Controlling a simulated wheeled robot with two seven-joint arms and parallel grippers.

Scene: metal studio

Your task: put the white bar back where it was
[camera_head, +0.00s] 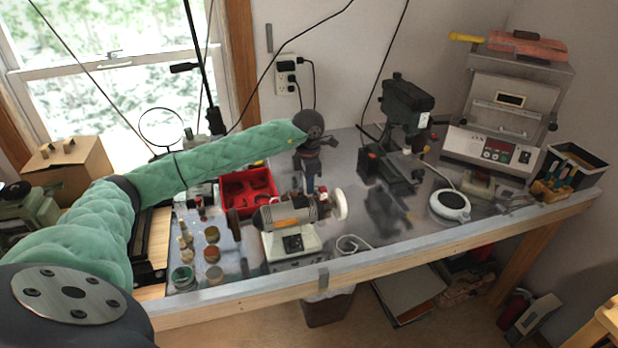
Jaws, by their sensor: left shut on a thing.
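My left arm reaches in from the left in a green quilted sleeve. Its dark wrist bends down over the table behind the bench polisher (285,216). My left gripper (309,188) points down there, just right of the red tray (263,196). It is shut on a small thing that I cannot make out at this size. I cannot pick out the white bar clearly; the gripper and the polisher hide part of that spot. The red tray holds dark round pieces. My right gripper is not in view.
The polisher's white wheel (340,204) is close to the gripper. A drill press (392,140), a round white scale (449,206) and a kiln-like machine (507,110) stand to the right. Several jars (183,278) stand front left. Cables hang above. Some bare metal tabletop (405,228) lies front right.

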